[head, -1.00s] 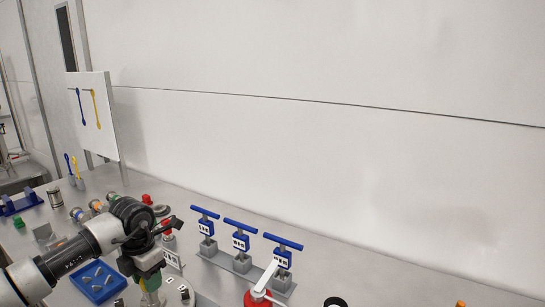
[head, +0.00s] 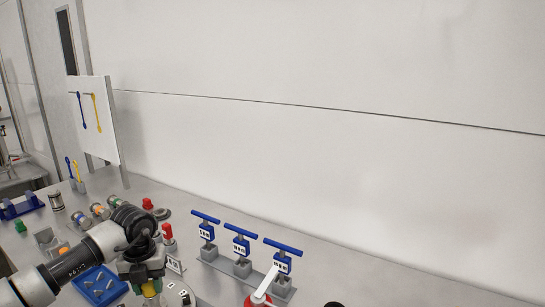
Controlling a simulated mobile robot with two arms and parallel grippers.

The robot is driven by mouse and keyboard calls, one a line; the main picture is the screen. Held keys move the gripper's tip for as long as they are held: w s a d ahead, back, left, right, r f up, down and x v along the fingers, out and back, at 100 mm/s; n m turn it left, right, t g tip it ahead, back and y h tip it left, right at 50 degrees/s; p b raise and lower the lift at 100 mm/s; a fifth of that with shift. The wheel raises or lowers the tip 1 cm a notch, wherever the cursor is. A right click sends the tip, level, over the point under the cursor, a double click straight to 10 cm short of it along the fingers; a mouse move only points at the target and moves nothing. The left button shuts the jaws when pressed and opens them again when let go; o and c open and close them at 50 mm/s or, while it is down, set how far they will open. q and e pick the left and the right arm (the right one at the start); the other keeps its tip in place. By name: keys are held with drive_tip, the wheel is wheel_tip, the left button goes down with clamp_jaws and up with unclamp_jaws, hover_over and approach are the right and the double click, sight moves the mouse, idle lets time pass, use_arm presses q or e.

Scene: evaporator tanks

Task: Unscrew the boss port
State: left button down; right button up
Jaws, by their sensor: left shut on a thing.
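My left gripper (head: 148,280) comes in from the lower left and points down at the bench. It is shut on a small yellow-green part (head: 150,289) just under its fingers. The part is mostly hidden by the gripper and cut close by the lower picture edge, so I cannot tell whether it is the boss port or how it sits. My right gripper is not in view.
A blue tray (head: 84,282) lies left of the gripper. A red-topped part (head: 168,234) stands close behind it. Blue-handled T-shaped tools (head: 240,244) stand in a rack to the right. A white panel (head: 98,125) stands at the back left.

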use_arm(q)
drive_tip(key=shift+n, duration=0.4)
drive_tip(key=n+p, duration=0.1)
drive_tip(key=n, duration=0.2)
drive_tip(key=shift+r, duration=0.1)
drive_tip(key=shift+n, duration=1)
drive_tip(key=shift+n+p, duration=0.7)
drive_tip(key=shift+n, duration=0.4)
drive_tip(key=n, duration=0.3)
drive_tip(key=shift+p, duration=0.4)
